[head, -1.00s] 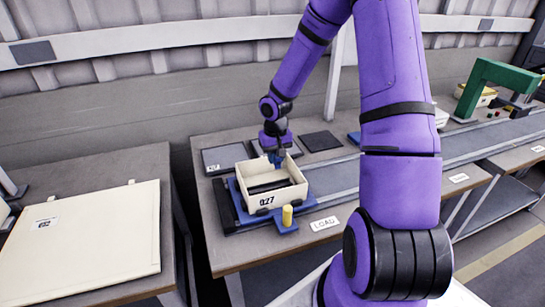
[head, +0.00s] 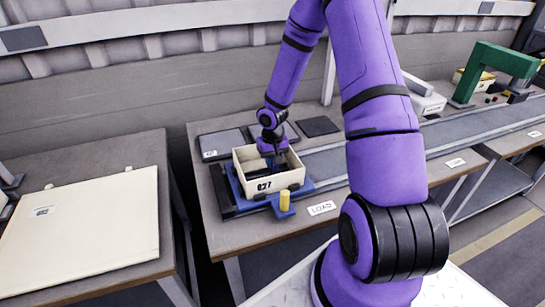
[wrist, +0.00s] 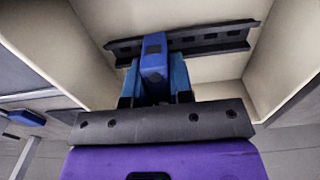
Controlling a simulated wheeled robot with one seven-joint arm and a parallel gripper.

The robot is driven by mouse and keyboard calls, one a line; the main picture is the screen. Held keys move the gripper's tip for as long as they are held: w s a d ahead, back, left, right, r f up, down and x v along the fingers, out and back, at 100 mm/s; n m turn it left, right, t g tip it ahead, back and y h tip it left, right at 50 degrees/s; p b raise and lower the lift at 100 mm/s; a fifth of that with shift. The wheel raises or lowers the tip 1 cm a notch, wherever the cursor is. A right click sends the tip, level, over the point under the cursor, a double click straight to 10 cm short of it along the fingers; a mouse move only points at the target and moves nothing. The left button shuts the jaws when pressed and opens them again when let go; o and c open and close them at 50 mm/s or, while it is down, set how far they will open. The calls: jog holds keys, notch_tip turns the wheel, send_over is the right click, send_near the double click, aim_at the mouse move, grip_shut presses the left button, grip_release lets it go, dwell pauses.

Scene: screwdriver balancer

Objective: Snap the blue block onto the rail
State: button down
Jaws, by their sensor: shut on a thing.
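My gripper (head: 275,162) reaches down into an open cream box (head: 279,184) marked 027. In the wrist view, my gripper (wrist: 155,86) is shut on the blue block (wrist: 154,56), with one blue finger on each side. The dark slotted rail (wrist: 215,37) lies across the box floor, running left to right behind the block. The block's far end overlaps the rail in this view; I cannot tell whether it touches or is seated. The block's underside is hidden. In the head view the block cannot be made out clearly.
The box sits in a blue fixture with a yellow peg (head: 284,201) at the bench's front. Its walls (wrist: 95,50) stand close around my gripper. A conveyor (head: 325,165) runs to the right, towards a green arch (head: 497,70). A cream panel (head: 85,235) lies on the left table.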

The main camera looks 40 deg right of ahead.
jog(key=shift+w+f, duration=0.1)
jog(key=shift+f, duration=0.7)
dwell(2.0)
jog(key=c, duration=0.9)
grip_release()
notch_tip(320, 180, up, 11)
jog(key=shift+f, duration=0.1)
jog(key=shift+r, duration=3.3)
